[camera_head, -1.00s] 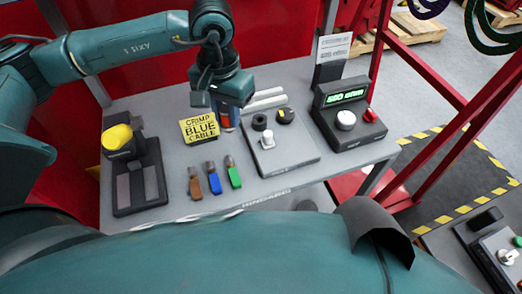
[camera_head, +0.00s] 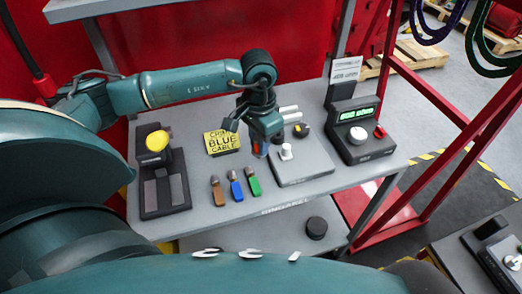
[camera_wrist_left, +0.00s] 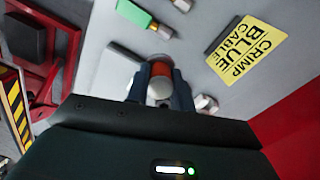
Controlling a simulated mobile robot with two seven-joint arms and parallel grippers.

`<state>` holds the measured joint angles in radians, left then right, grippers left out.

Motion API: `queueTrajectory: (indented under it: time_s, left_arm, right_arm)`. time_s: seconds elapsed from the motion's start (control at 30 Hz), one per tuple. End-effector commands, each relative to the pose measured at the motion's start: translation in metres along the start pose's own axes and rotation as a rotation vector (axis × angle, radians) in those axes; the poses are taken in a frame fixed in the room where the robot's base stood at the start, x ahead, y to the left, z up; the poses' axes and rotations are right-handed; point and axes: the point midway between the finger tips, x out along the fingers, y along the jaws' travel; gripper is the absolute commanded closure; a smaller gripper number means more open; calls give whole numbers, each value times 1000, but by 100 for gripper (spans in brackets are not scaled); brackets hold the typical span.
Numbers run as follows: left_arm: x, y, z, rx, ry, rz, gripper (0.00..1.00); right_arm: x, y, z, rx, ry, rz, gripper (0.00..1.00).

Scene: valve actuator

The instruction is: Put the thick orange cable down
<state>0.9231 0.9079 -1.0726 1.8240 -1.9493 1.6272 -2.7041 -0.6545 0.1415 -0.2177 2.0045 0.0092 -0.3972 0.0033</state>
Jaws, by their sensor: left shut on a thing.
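My left gripper (camera_head: 258,142) is low over the grey table, right of the yellow sign. It is shut on the thick orange cable (camera_head: 257,149), a short piece mostly hidden by the fingers in the head view. In the left wrist view, the orange cable (camera_wrist_left: 161,72) shows between the two dark fingers (camera_wrist_left: 161,88), with a pale metal end towards me. I cannot tell whether it touches the table. The brown cable (camera_head: 217,191), blue cable (camera_head: 235,187) and green cable (camera_head: 253,182) lie in a row in front of the gripper. My right gripper is not in view.
A yellow "CRIMP BLUE CABLE" sign (camera_head: 222,142) stands left of the gripper. A grey panel with knobs (camera_head: 303,163) is close on its right. A meter with a green display (camera_head: 360,130) stands farther right. A dark device with a yellow top (camera_head: 163,185) stands at the left.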

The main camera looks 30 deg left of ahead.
Motion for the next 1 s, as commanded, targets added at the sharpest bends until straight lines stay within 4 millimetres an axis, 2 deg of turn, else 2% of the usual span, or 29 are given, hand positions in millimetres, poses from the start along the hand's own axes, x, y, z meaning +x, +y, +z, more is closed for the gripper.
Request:
queueTrajectory:
  time_s: [0.3, 0.67, 0.7, 0.93, 1.0]
  left_arm:
    - [36, 0, 1, -1, -3, 1, 100]
    - [44, 0, 0, 0, 0, 0, 100]
    - [43, 0, 0, 0, 0, 0, 76]
    - [42, 0, 0, 0, 0, 0, 57]
    - [42, 0, 0, 0, 0, 0, 55]
  right_arm:
    - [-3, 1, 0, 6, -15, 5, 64]
    - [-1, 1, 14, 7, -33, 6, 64]
    - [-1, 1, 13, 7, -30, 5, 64]
    - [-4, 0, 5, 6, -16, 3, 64]
    - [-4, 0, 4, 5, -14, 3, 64]
